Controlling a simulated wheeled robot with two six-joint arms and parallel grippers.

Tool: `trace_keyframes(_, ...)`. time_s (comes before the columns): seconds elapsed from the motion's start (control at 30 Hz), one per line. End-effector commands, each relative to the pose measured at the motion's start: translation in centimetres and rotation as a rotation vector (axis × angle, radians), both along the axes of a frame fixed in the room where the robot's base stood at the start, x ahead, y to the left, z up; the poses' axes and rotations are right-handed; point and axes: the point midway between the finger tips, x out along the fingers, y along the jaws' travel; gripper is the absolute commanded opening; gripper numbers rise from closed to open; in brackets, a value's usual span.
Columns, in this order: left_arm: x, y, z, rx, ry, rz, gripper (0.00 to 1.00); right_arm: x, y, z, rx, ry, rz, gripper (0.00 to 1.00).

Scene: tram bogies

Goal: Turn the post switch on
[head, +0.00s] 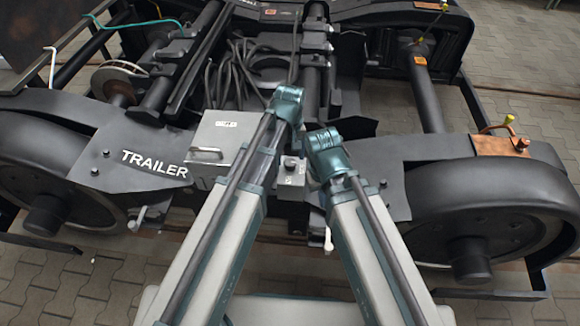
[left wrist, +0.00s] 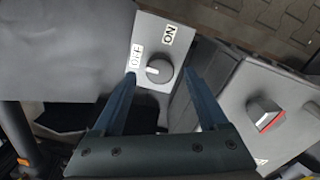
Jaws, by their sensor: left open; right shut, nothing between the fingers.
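The post switch (head: 291,178) is a small grey box with a dark round knob, low in the middle of the head view. In the left wrist view its knob (left wrist: 160,70) has a white mark pointing left, on the side of the OFF label (left wrist: 137,57). The ON label (left wrist: 169,35) is above right. My left gripper (left wrist: 160,73) is open, one finger on either side of the knob in that view; contact cannot be told. My right gripper's wrist end (head: 324,142) is right of the switch in the head view; its fingers are mostly hidden.
A grey box with a red-edged knob (left wrist: 265,113) stands close on the right in the left wrist view. A silver box with a handle (head: 213,140) and the TRAILER plate (head: 150,165) lie left of the switch. Large wheels (head: 485,215) flank the frame.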

Motion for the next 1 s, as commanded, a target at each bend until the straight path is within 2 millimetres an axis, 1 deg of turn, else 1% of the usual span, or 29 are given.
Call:
trace_keyframes(0.03,0.0,0.0,-1.21,0.0,0.0,0.0,0.76,0.0,0.0,-1.21,0.0,0.0,0.0,0.0)
trace_keyframes(0.13,0.0,0.0,-1.85,0.0,0.0,0.0,0.76,0.0,0.0,-1.84,0.0,0.0,0.0,0.0)
trace_keyframes(0.47,0.0,0.0,-1.92,0.0,0.0,0.0,0.76,0.0,0.0,-1.92,0.0,0.0,0.0,0.0)
trace_keyframes(0.5,0.0,0.0,-1.92,0.0,0.0,0.0,0.73,0.0,0.0,-1.92,0.0,0.0,0.0,0.0)
trace_keyframes(0.57,0.0,0.0,-1.92,0.0,0.0,0.0,0.62,0.0,0.0,-1.92,0.0,0.0,0.0,0.0)
trace_keyframes(0.6,0.0,0.0,-1.92,0.0,0.0,0.0,0.55,0.0,0.0,-1.92,0.0,0.0,0.0,0.0)
trace_keyframes(0.77,0.0,0.0,-1.93,0.0,0.0,0.0,0.26,0.0,0.0,-1.92,0.0,0.0,0.0,0.0)
trace_keyframes(0.9,0.0,0.0,-1.93,0.0,0.0,0.0,0.01,0.0,0.0,-1.93,0.0,0.0,0.0,0.0)
trace_keyframes(1.0,0.0,0.0,-1.93,0.0,0.0,0.0,0.0,0.0,0.0,-1.93,0.0,0.0,0.0,0.0)
